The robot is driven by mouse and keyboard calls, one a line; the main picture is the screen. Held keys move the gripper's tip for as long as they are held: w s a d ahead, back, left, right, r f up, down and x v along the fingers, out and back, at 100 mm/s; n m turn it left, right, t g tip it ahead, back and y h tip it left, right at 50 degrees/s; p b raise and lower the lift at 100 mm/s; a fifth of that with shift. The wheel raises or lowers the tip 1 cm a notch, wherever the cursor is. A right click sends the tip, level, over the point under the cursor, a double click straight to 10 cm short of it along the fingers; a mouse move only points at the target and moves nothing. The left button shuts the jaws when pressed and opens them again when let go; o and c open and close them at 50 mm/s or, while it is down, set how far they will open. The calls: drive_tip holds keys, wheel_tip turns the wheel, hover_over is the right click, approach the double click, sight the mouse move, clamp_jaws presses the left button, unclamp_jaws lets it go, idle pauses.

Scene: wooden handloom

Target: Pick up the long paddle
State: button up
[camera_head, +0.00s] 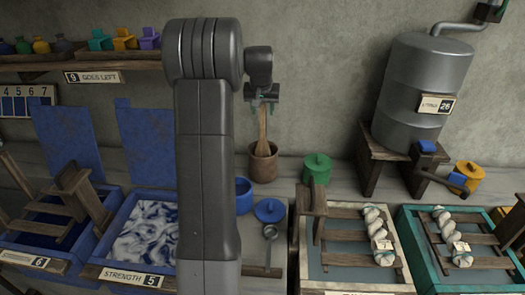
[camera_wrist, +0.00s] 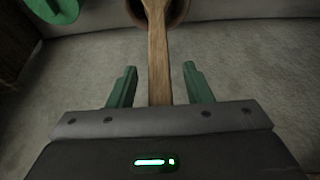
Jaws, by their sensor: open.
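The long paddle (camera_head: 263,131) is a wooden stick standing upright in a brown pot (camera_head: 263,168) on the bench in the head view. My gripper (camera_head: 264,104) is at the paddle's upper end, pointing down. In the wrist view the paddle (camera_wrist: 158,60) runs up the middle of the picture, with its far end in the pot (camera_wrist: 178,14). My gripper's two green fingers (camera_wrist: 158,86) are open, one on each side of the paddle, with a visible gap on both sides. The paddle's near end is hidden behind the gripper body.
A green lidded pot (camera_head: 317,168) stands right of the brown pot. A blue jar (camera_head: 243,195) and a blue lid (camera_head: 270,210) are in front. A metal tank (camera_head: 424,85) on a wooden stand is at the right. Vats with wooden racks line the front.

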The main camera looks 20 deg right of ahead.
clamp_jaws()
wheel_tip(320, 180, up, 18)
drive_tip(key=shift+p, duration=0.35)
idle(0.4)
idle(0.3)
